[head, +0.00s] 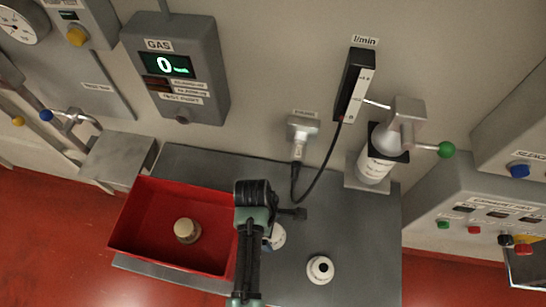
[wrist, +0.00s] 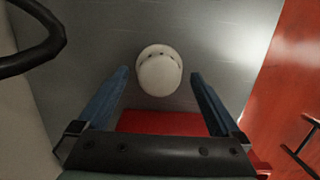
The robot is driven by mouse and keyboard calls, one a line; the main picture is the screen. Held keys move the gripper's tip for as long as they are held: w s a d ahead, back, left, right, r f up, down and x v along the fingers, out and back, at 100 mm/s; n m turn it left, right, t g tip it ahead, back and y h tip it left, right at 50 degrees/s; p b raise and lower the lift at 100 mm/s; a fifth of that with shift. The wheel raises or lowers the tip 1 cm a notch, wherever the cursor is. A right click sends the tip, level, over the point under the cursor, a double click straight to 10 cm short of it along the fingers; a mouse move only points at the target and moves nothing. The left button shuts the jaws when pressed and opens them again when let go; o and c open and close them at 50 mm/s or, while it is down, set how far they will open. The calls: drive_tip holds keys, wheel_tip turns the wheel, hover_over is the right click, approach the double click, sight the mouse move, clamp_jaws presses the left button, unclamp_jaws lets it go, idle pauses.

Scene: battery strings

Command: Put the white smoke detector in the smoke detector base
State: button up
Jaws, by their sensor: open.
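A white, rounded piece (wrist: 160,72), which looks like the smoke detector, rests on the grey table. It has small dark marks on its rim. In the head view it (head: 278,237) is partly hidden by my gripper (head: 256,215). In the wrist view, my gripper (wrist: 160,88) is open, and the white piece shows between and just beyond the fingertips, not held. A second round white piece (head: 320,268) with a dark centre sits to its right. It may be the base, but I cannot tell for certain.
A red tray (head: 125,232) left of my gripper holds a yellowish round piece (head: 186,230). Its red wall also shows low in the wrist view (wrist: 165,122). A black cable (head: 320,178) hangs behind. A white cylinder (head: 374,165) stands at the back right.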

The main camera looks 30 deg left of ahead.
drive_tip(key=shift+d+f, duration=0.15)
drive_tip(key=shift+f, duration=0.85)
clamp_jaws()
drive_tip(key=shift+r, duration=0.1)
